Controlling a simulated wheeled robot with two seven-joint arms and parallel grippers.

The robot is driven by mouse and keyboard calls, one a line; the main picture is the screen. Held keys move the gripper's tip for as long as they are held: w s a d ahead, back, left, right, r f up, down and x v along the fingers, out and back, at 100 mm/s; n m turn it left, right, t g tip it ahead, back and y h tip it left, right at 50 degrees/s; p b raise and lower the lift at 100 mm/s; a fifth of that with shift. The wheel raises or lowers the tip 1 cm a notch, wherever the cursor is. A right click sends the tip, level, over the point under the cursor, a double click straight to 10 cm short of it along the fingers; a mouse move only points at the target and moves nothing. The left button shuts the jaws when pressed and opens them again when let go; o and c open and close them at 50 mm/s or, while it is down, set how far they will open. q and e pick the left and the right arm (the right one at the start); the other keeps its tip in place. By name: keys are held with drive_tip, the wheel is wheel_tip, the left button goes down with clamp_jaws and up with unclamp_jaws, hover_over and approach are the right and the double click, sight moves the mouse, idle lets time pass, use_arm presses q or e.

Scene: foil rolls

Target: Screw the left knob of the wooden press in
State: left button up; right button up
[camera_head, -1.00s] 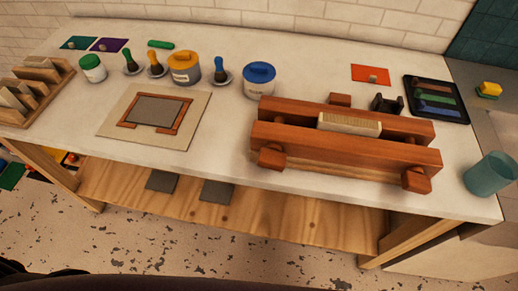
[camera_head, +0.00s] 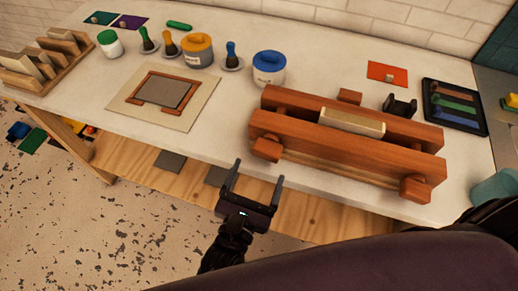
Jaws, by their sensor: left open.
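The wooden press (camera_head: 335,149) stands at the right front of the white table, with a pale book block (camera_head: 352,122) between its two reddish beams. Its left knob (camera_head: 267,148) sticks out from the front beam, and its right knob (camera_head: 415,189) sticks out at the other end. My left gripper (camera_head: 257,171) is in front of the table edge, below and a little left of the left knob. Its two dark fingers are apart with nothing between them, and it does not touch the knob. My right gripper is not in view.
A blue-lidded pot (camera_head: 268,70) stands behind the press on the left. A framed board (camera_head: 163,98) lies left of the press, and a dark tray (camera_head: 455,106) lies to its right. The table front between board and press is clear.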

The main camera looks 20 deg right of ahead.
sight(265, 158)
use_arm(q)
drive_tip(key=p+x, duration=0.2)
drive_tip(key=x, duration=0.5)
drive_tip(key=shift+w+d, duration=0.1)
drive_tip(key=shift+w, duration=0.1)
drive_tip(key=c, duration=1)
